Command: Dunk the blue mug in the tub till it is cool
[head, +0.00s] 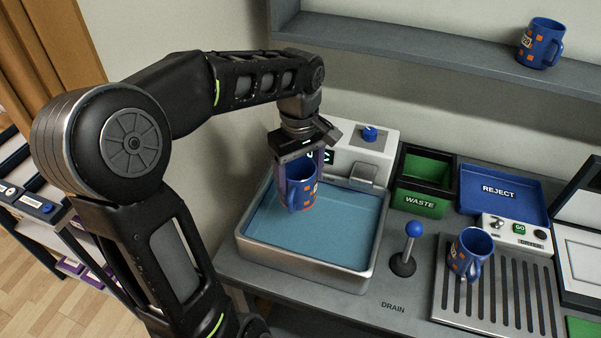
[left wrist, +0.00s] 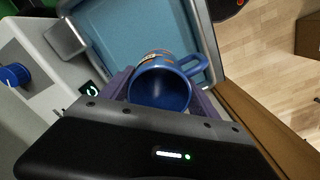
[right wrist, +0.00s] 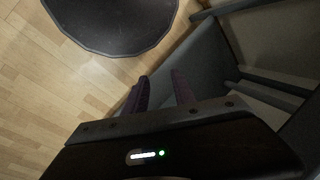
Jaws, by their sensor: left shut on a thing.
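A blue mug (head: 301,192) with orange squares hangs in my left gripper (head: 304,165), over the left back part of the tub (head: 376,243) of blue water. The gripper is shut on the mug, and its fingers lie on either side of it. In the left wrist view the mug (left wrist: 160,88) shows its open mouth and its handle, between the purple fingers. I cannot tell whether its base touches the water. My right gripper (right wrist: 162,90) shows only in the right wrist view, empty, with its fingers apart, away from the tub.
Another blue mug (head: 466,254) stands on the slotted drain tray (head: 502,318); one more (head: 540,43) stands on the shelf (head: 430,60). A blue-knobbed lever (head: 412,245) is right of the tub. A white box (head: 352,148) stands behind it; the WASTE bin (head: 420,202) and REJECT tray (head: 503,190) lie right.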

